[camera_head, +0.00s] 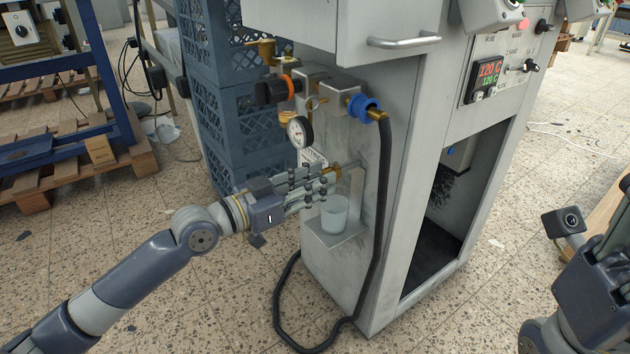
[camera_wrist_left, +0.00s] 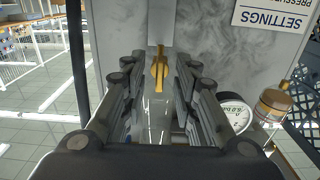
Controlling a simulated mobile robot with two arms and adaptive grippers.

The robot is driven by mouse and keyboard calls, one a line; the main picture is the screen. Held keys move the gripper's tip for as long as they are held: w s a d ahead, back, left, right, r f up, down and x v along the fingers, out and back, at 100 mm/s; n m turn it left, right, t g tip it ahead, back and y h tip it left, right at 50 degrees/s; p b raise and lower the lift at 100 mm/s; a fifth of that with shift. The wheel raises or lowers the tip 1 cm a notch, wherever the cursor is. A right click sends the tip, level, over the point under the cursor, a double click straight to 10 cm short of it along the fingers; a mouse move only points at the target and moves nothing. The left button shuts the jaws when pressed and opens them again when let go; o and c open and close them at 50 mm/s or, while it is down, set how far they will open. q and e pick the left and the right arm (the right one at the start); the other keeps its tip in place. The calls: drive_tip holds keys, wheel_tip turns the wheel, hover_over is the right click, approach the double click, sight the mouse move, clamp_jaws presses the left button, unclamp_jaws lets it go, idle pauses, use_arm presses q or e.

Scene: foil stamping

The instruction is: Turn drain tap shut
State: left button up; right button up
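The drain tap, a small brass valve (camera_head: 336,171), comes out of the grey machine's side panel. In the left wrist view the brass tap (camera_wrist_left: 159,70) sits between my finger pads, with a visible gap on each side. My left gripper (camera_head: 326,183) is open around it and does not look closed on it. The fingers hide part of the tap in the head view. A white translucent cup (camera_head: 334,214) stands upright on a small metal shelf (camera_head: 342,237) below.
A pressure gauge (camera_head: 300,131), a blue fitting (camera_head: 365,108) and an orange-ringed regulator (camera_head: 275,90) sit above the tap. A black hose (camera_head: 384,200) runs down the machine to the floor. Stacked blue crates (camera_head: 235,125) stand behind my left gripper.

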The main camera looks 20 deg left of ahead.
use_arm(q)
drive_tip(key=v, duration=1.2)
idle(0.4)
idle(0.6)
